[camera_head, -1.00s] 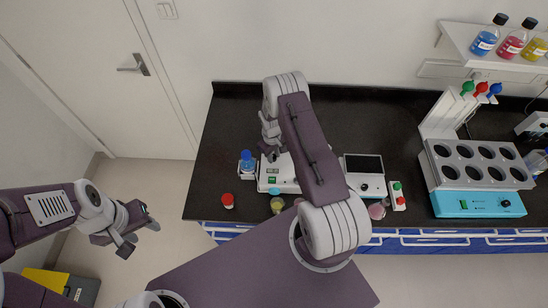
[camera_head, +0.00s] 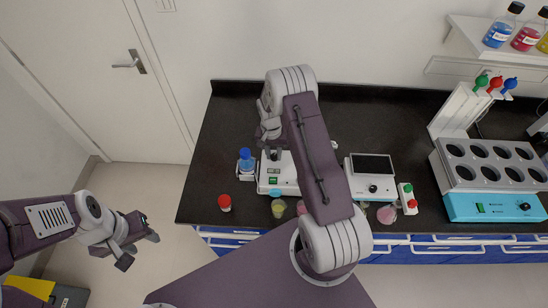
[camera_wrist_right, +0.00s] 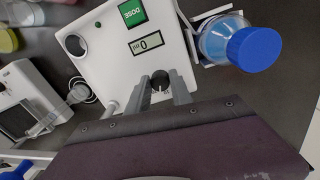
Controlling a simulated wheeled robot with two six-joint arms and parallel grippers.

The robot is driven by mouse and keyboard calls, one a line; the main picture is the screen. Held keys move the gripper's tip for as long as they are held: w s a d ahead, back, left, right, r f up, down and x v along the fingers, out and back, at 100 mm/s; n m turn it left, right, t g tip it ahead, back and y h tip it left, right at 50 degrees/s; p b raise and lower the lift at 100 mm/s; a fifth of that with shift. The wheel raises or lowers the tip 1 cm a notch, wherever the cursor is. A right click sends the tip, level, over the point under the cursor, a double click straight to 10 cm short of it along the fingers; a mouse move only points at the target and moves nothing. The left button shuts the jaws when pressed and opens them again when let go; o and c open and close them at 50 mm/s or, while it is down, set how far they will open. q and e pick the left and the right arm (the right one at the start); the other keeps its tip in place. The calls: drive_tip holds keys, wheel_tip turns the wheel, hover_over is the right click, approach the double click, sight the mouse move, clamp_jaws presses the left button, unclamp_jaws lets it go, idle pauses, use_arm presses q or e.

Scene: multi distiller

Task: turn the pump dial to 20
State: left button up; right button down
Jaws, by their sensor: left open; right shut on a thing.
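The pump is a white box (camera_head: 275,187) on the dark bench in the head view, with a green DOSE button (camera_wrist_right: 131,13) and a small display (camera_wrist_right: 146,43) that appears to read 0 in the right wrist view. The dark dial (camera_wrist_right: 160,79) sits between the fingertips of my right gripper (camera_wrist_right: 161,92), which is shut on it. In the head view my right gripper (camera_head: 270,150) is over the pump, and the dial is hard to make out there. My left gripper (camera_head: 140,249) is open and empty, off the bench at the left.
A blue-capped bottle (camera_head: 246,159) stands beside the pump, with a red-capped jar (camera_head: 225,203) in front. A white device with a dark screen (camera_head: 371,165) is to the right. A block with round wells (camera_head: 490,163) stands farther right. A door (camera_head: 105,80) is at the left.

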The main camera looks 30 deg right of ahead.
drive_tip(key=m, duration=0.1)
drive_tip(key=m+b, duration=0.1)
drive_tip(key=m, duration=0.2)
drive_tip(key=shift+w+m+b, duration=0.25)
drive_tip(key=shift+m+b, duration=0.15)
drive_tip(key=shift+d+r, duration=0.1)
idle(0.3)
drive_tip(key=c, duration=1.4)
unclamp_jaws()
drive_tip(key=shift+c, duration=0.2)
drive_tip(key=o, duration=0.3)
drive_tip(key=shift+d, duration=0.1)
